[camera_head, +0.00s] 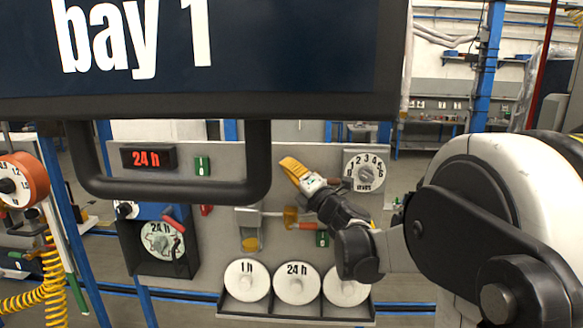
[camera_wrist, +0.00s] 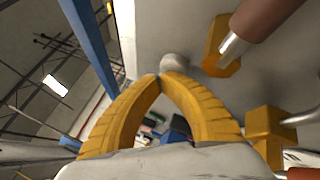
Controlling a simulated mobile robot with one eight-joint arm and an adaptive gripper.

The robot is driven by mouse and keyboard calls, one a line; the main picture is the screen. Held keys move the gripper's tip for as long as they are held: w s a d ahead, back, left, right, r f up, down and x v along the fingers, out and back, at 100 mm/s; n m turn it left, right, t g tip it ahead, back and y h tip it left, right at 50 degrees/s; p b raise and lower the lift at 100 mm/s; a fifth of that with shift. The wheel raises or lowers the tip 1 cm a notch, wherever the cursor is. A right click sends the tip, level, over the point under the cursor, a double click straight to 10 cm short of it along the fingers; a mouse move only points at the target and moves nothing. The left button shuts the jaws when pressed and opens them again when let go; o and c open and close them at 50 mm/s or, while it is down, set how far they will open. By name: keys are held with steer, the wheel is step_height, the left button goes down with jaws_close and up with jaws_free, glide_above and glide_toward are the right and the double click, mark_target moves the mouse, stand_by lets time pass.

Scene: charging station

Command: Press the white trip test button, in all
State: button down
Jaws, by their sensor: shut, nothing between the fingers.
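My gripper (camera_head: 286,163) has yellow fingers and is in front of the grey panel (camera_head: 230,165), right of the black handle. In the wrist view its fingertips (camera_wrist: 162,78) meet and hold nothing. A pale round knob (camera_wrist: 175,62), perhaps the white trip test button, stands on the panel just beyond the fingertips. I cannot tell whether they touch it. In the head view I cannot make out this button; the fingers may hide it.
A brown handle (camera_wrist: 272,22) with a metal rod and an orange-yellow fitting (camera_wrist: 222,48) stand close right of the fingers. A numbered dial (camera_head: 366,172) is right of my gripper. White discs (camera_head: 296,285) sit on the shelf below. The bay 1 sign (camera_head: 300,45) blocks the upper view.

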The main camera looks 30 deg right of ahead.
steer(key=shift+s+a, duration=0.35)
steer(key=shift+s, duration=0.2)
steer(key=s+a, duration=0.1)
steer(key=s, duration=0.1)
steer(key=s+a, duration=0.1)
steer(key=s, duration=0.1)
steer(key=shift+a+p, duration=0.35)
steer(key=shift+a, duration=0.05)
stand_by(0.6)
